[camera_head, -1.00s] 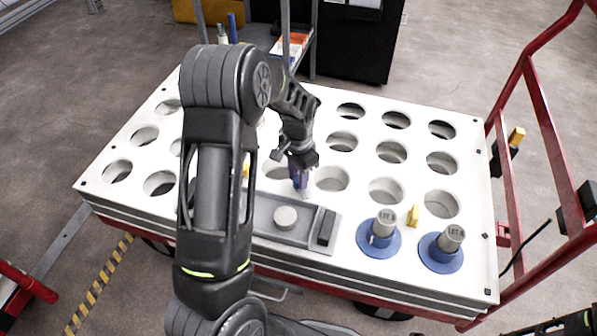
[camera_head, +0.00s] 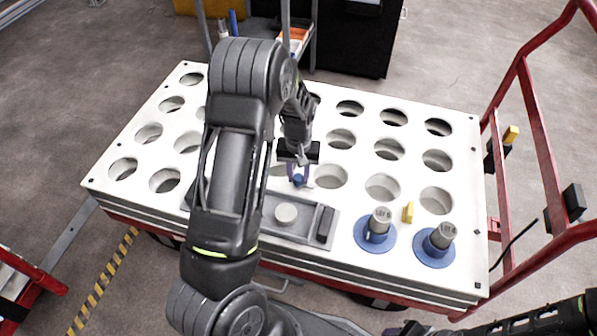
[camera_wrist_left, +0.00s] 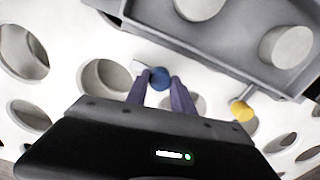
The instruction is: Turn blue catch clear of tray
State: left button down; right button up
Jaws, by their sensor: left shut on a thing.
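The blue catch (camera_head: 298,180) is a small round knob with a pale bar on the white table, at the far edge of the grey tray (camera_head: 268,227). My left gripper (camera_head: 296,175) points down, and its purple fingers are shut on the knob. In the left wrist view the knob (camera_wrist_left: 159,77) sits between the fingertips; the bar sticks out left, and whether it overlaps the tray (camera_wrist_left: 235,72) is unclear. A yellow catch (camera_wrist_left: 241,110) touches or nearly touches the tray's edge. My right arm shows at the lower right; its gripper (camera_head: 405,328) is dark and cut off.
The white table (camera_head: 460,190) has many round holes. Two blue-flanged posts (camera_head: 376,235) (camera_head: 436,245) and a yellow piece (camera_head: 408,212) stand to the right. A red rail (camera_head: 507,190) borders the right side.

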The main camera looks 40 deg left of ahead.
aim_at(299, 176)
pick_arm(q)
jog(key=shift+n, duration=0.3)
jog(key=c, duration=1.1)
grip_release()
jog(key=shift+r+p, duration=1.05)
jog(key=shift+r, duration=2.85)
